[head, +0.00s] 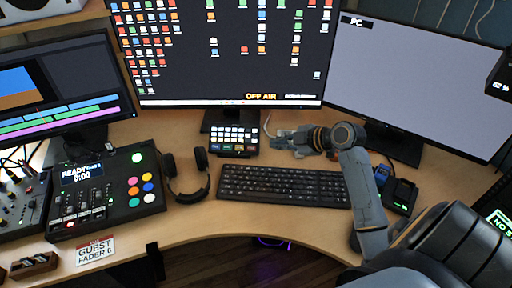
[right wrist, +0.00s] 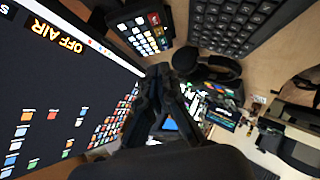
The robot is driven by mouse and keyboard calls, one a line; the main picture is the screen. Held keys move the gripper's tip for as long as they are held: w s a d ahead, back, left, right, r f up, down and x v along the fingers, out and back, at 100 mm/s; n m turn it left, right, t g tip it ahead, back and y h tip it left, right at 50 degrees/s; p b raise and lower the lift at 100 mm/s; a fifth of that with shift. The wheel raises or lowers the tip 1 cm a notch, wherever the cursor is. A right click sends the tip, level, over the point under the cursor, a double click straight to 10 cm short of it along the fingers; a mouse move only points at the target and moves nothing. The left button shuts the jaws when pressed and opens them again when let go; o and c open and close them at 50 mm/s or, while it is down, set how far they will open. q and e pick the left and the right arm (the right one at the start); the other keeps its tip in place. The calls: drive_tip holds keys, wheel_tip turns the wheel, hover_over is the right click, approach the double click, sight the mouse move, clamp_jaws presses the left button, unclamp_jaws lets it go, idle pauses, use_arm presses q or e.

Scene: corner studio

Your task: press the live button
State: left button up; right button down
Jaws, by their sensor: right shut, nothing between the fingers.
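A small button pad (head: 233,138) with rows of lit keys stands on the desk below the middle monitor. The same pad (right wrist: 146,33) shows at the top of the right wrist view, with a red key (right wrist: 153,19) at one end; I cannot read its label. The middle monitor (head: 180,85) shows "OFF AIR" at its lower edge. My right gripper (head: 274,143) is just to the right of the pad, shut and empty, apart from it as far as I can tell. Its closed fingers (right wrist: 165,90) fill the centre of the wrist view. My left gripper is not in view.
A black keyboard (head: 290,185) lies in front of the pad, with headphones (head: 187,178) to its left. A console with coloured buttons (head: 110,194) and a mixer (head: 22,200) stand at left. The right monitor (head: 410,85) stands behind my right arm. A small dark device (head: 400,195) sits beside that arm.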

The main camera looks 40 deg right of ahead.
drive_tip(key=p, duration=0.1)
approach(248, 148)
drive_tip(key=w+a, duration=0.2)
drive_tip(key=a, duration=0.1)
drive_tip(key=shift+w+a+r, duration=0.1)
drive_tip(key=shift+w+a, duration=0.1)
drive_tip(key=shift+w, duration=0.2)
drive_tip(key=f, duration=0.1)
drive_tip(key=w+d+f, duration=0.1)
drive_tip(key=shift+w+d+f, duration=0.2)
drive_tip(key=shift+f, duration=0.05)
drive_tip(key=shift+w+d+f, duration=0.15)
drive_tip(key=shift+w+f, duration=0.05)
drive_tip(key=shift+f, duration=0.25)
